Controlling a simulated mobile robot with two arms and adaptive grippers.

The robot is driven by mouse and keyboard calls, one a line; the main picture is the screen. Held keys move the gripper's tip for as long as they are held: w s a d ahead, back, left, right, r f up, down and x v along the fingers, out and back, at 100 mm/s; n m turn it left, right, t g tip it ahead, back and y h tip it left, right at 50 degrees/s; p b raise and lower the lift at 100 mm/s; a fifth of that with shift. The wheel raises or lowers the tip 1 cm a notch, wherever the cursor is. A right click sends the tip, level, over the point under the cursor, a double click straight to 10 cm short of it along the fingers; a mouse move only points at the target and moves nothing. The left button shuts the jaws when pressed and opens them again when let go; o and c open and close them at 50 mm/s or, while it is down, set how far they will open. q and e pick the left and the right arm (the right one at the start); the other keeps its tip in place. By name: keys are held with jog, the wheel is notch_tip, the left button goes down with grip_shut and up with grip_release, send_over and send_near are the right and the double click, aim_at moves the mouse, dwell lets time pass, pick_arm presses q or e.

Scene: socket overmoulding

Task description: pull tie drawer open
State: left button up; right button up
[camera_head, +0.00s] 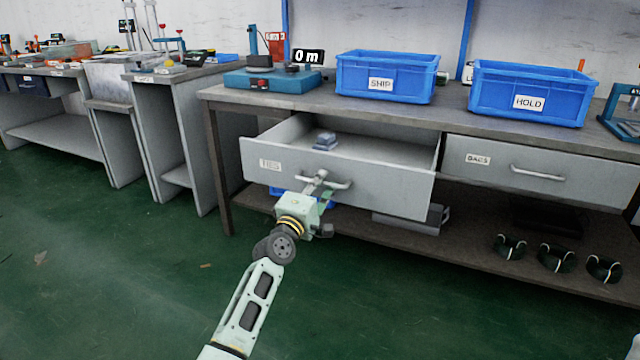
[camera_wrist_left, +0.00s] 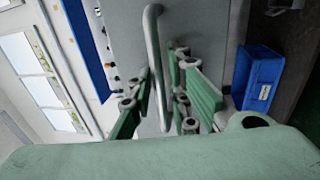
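The tie drawer (camera_head: 378,190), a grey box with a label on its front, is pulled well out from under the bench. A small grey-blue stack (camera_head: 325,140) lies inside it. My left gripper (camera_head: 320,189) is at the drawer's bar handle (camera_head: 340,185). In the left wrist view, the handle (camera_wrist_left: 153,45) runs between the two fingers of my left gripper (camera_wrist_left: 160,85), with a visible gap on the right finger's side. The fingers look apart, around the bar rather than clamped on it. My right gripper is not in view.
A second, closed drawer (camera_head: 560,178) is to the right. Blue SHIP (camera_head: 350,88) and HOLD (camera_head: 490,99) bins stand on the bench top (camera_head: 300,102). Several dark coils (camera_head: 556,258) lie on the lower shelf. The green floor (camera_head: 120,280) in front is clear.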

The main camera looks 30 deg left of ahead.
pick_arm(q)
jog(key=shift+s, duration=0.15)
jog(key=s+f, duration=0.2)
jog(key=s, duration=0.9)
jog(key=shift+s+d, duration=0.2)
jog(key=shift+s, duration=0.05)
jog(key=shift+f, duration=0.1)
